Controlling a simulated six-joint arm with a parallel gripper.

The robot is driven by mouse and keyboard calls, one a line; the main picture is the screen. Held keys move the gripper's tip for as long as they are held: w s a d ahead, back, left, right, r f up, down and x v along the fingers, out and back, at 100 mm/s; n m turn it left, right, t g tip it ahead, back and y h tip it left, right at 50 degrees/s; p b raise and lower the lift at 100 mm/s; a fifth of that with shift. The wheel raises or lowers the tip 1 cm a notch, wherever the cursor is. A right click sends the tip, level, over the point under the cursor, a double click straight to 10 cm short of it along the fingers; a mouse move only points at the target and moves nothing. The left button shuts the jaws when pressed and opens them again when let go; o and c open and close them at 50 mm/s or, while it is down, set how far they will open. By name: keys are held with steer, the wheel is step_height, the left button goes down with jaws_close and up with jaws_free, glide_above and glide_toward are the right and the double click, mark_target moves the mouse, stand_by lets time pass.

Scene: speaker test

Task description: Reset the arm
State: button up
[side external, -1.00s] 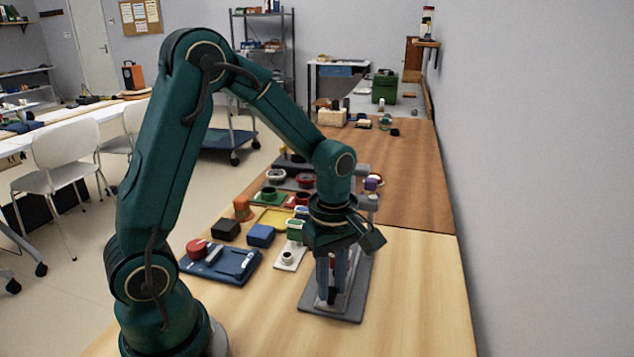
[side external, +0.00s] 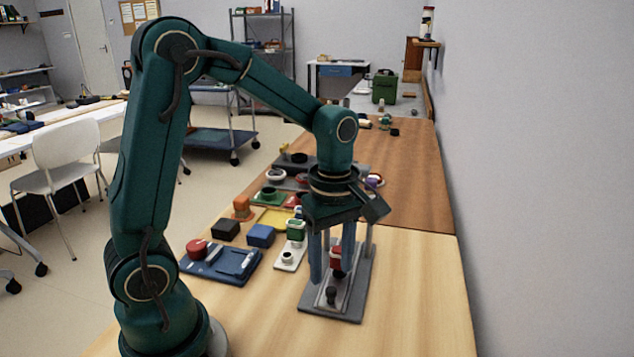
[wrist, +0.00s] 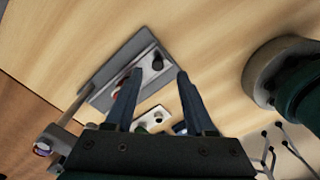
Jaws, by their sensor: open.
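My gripper (side external: 332,262) is open above a grey test stand (side external: 350,300) on the wooden table. Its two blue fingers point down and are apart, with nothing held between them. A red part (side external: 337,258) shows between and behind the fingers, and a dark knob (side external: 331,294) stands on the front of the stand's plate. The left finger partly hides the red part there.
A blue tray (side external: 222,268) with a red round piece (side external: 197,249) lies left of the stand. A black block (side external: 225,230), a blue block (side external: 261,235) and an orange piece (side external: 241,206) stand behind it. A wall borders the table on the right. The front right table is clear.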

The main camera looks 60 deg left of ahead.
steer(key=shift+r, duration=0.3)
steer(key=s+d+r+m+t, duration=0.3)
steer(key=s+m, duration=0.6)
steer(key=m, duration=0.9)
step_height(320, 180, up, 4)
steer(key=t, duration=0.2)
steer(key=shift+t, duration=0.3)
